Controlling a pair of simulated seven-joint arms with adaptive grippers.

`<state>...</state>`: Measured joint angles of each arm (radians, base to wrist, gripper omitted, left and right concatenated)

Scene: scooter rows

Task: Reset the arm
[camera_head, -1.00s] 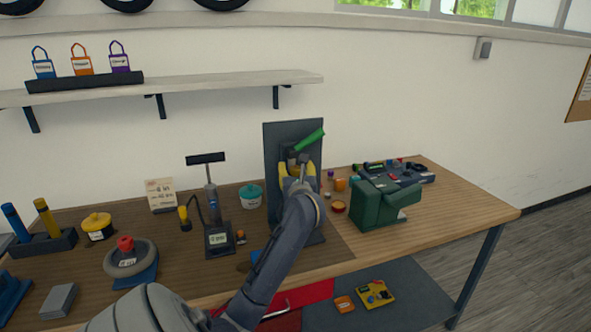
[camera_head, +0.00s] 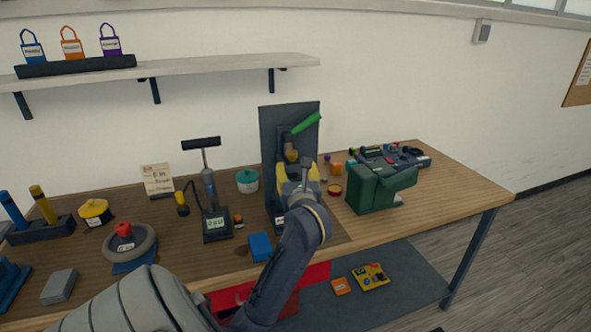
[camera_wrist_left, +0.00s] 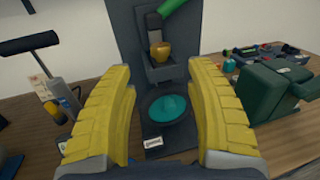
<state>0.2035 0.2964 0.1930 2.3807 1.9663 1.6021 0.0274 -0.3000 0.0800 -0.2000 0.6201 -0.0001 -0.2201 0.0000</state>
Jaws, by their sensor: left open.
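My left gripper (camera_wrist_left: 158,105) has yellow fingers that stand wide apart with nothing between them in the left wrist view. In the head view my left arm (camera_head: 290,245) reaches up from the bottom, and its gripper (camera_head: 298,182) is in front of the dark upright stand (camera_head: 270,125). The stand carries a green lever (camera_head: 306,123) and a yellow-orange piece (camera_wrist_left: 160,52). A teal round disc (camera_wrist_left: 165,108) lies on the stand's base, seen beyond and between the fingers. The gripper hides the stand's lower part in the head view. My right gripper is not in view.
A green vise-like block (camera_head: 372,190) stands right of the gripper. A pump with a gauge (camera_head: 216,220), a teal pot (camera_head: 247,180) and a blue block (camera_head: 260,247) are to the left. A ring-shaped tyre (camera_head: 140,240) is further left. The table's front right (camera_head: 440,200) is clear.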

